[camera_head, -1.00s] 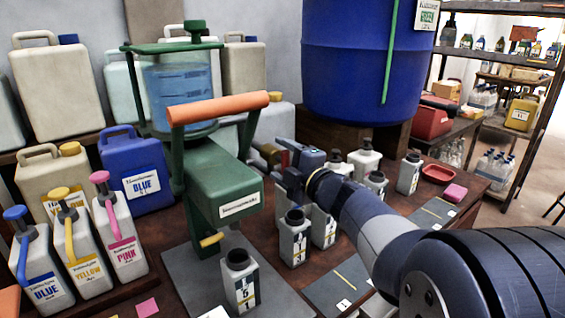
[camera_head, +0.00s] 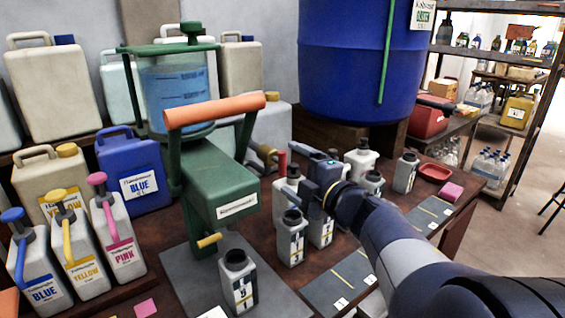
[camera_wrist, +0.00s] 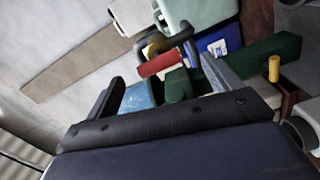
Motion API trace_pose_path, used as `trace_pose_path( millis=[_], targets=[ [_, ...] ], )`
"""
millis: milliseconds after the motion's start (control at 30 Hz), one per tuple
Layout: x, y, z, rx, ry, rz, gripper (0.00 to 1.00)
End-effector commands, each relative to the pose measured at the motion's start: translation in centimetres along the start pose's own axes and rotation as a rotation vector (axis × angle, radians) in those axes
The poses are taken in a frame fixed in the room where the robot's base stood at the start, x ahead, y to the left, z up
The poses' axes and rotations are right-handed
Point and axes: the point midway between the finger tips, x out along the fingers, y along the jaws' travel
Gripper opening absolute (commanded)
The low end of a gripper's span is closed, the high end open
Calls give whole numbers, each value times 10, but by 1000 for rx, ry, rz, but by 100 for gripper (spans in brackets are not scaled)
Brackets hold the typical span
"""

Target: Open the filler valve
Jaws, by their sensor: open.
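The green filler (camera_head: 215,185) stands on the bench with a clear tank of blue liquid (camera_head: 178,95) and an orange lever handle (camera_head: 215,109). Behind its right side is a brass valve (camera_head: 266,153) with an upright red handle (camera_head: 282,162). In the wrist view the red handle (camera_wrist: 160,64) and brass fitting (camera_wrist: 157,45) show ahead of my gripper (camera_wrist: 165,85), between the lines of its two fingers. My gripper (camera_head: 303,172) is open and empty, just right of the red handle in the head view. I see no contact with it.
Several grey bottles (camera_head: 291,238) stand below and beside my gripper. A large blue drum (camera_head: 345,60) rises behind. Coloured jugs (camera_head: 75,253) crowd the left side.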

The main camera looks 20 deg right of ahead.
Motion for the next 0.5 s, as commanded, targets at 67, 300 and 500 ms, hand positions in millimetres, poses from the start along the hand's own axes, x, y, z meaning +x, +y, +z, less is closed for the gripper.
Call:
trace_pose_path(
  millis=[67, 300, 500],
  targets=[
    [-16, 2, 1, -2, -6, 1, 85],
    [-46, 1, 1, -1, -2, 1, 85],
    [-54, 0, 0, 0, 0, -1, 85]
  ],
)
